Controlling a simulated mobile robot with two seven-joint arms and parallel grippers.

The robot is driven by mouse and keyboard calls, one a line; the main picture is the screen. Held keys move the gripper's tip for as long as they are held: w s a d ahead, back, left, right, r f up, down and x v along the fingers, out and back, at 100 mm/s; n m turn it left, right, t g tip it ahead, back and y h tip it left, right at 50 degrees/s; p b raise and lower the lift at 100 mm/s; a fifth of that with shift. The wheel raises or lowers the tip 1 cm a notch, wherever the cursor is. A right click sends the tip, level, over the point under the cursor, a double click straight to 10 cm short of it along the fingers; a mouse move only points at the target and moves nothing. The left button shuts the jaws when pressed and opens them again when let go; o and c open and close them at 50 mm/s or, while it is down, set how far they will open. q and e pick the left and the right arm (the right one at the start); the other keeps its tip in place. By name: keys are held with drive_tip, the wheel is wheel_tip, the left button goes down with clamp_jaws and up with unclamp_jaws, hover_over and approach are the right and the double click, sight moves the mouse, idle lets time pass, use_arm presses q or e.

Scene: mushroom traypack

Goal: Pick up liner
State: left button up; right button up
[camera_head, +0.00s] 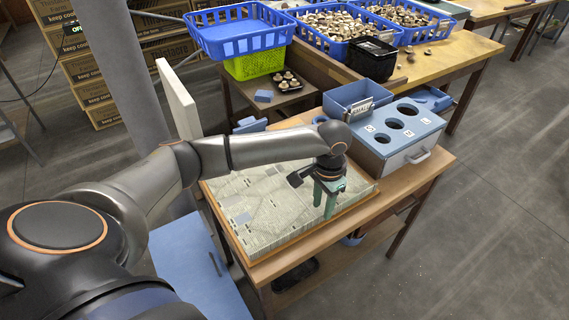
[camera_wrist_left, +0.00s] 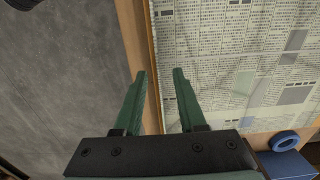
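The liner, a newspaper-printed sheet (camera_head: 265,205), lies flat on top of a thick stack on the wooden table. It fills the right side of the left wrist view (camera_wrist_left: 235,60). My left gripper (camera_head: 323,211) points down at the right part of the stack, near its front edge. In the left wrist view its two green fingers (camera_wrist_left: 161,74) are apart with nothing between them, one on each side of the stack's edge. I cannot tell whether the fingers touch the paper. My right gripper is not in view.
A blue-topped box with round holes (camera_head: 398,133) and a blue bin (camera_head: 350,98) stand behind the stack. Blue baskets of mushrooms (camera_head: 335,40) are farther back. A white upright panel (camera_head: 178,100) stands left of the stack. A blue ring (camera_wrist_left: 284,142) lies near the paper.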

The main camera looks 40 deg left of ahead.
sight(321, 216)
use_arm(q)
drive_tip(key=f, duration=0.3)
drive_tip(key=shift+s+f, duration=0.2)
drive_tip(key=shift+f, duration=0.2)
clamp_jaws()
idle(1.1)
